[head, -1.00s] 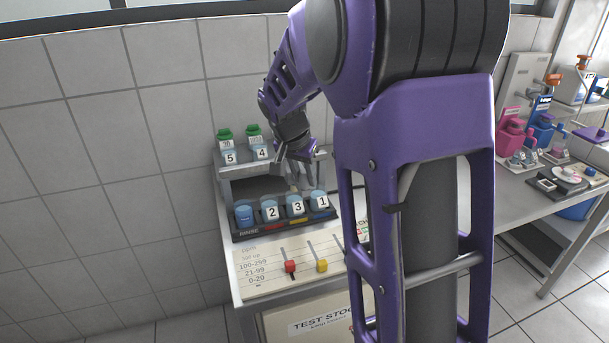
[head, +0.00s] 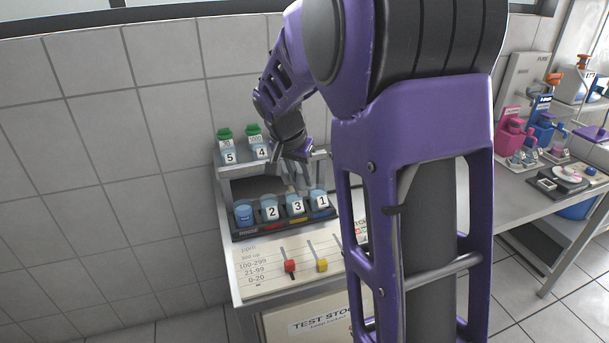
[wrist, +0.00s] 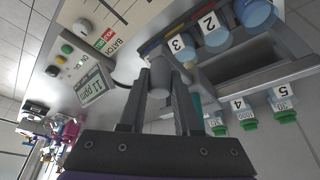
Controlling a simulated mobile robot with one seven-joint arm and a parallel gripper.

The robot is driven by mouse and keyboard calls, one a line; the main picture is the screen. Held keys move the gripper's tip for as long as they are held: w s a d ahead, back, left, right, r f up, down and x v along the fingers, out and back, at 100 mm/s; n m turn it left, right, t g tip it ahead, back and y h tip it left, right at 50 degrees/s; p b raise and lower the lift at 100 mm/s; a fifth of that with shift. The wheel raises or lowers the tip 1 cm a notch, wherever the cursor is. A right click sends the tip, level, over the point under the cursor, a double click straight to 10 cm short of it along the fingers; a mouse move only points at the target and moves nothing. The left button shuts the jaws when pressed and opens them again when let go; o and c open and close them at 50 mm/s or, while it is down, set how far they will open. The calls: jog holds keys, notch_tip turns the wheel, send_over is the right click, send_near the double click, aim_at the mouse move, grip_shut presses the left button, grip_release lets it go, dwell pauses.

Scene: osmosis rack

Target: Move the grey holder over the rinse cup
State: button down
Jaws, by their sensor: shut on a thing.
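My gripper (wrist: 166,88) is shut on the grey holder (wrist: 163,76), a grey rounded piece between the fingertips in the wrist view. In the head view my gripper (head: 300,170) is above the rack, behind cups 3 and 1, and the holder is too small to make out clearly. The rinse cup (head: 244,215) is the blue cup at the left end of the front row. It also shows at the upper right of the wrist view (wrist: 258,14). The holder is apart from the rinse cup, with cups 2 and 3 between.
Cup 2 (head: 270,210), cup 3 (head: 296,205) and cup 1 (head: 319,201) stand in the dark rack. A meter (wrist: 93,84) reads 11 ppm, with a dark cable nearby.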

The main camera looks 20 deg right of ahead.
jog(key=a+b, duration=0.2)
jog(key=a, duration=1.2)
jog(key=c, duration=0.6)
grip_release()
jog(key=shift+a, duration=0.1)
jog(key=shift+r, duration=0.1)
jog(key=p+v, duration=0.1)
jog(key=v, duration=1.6)
jog(key=shift+r, duration=0.15)
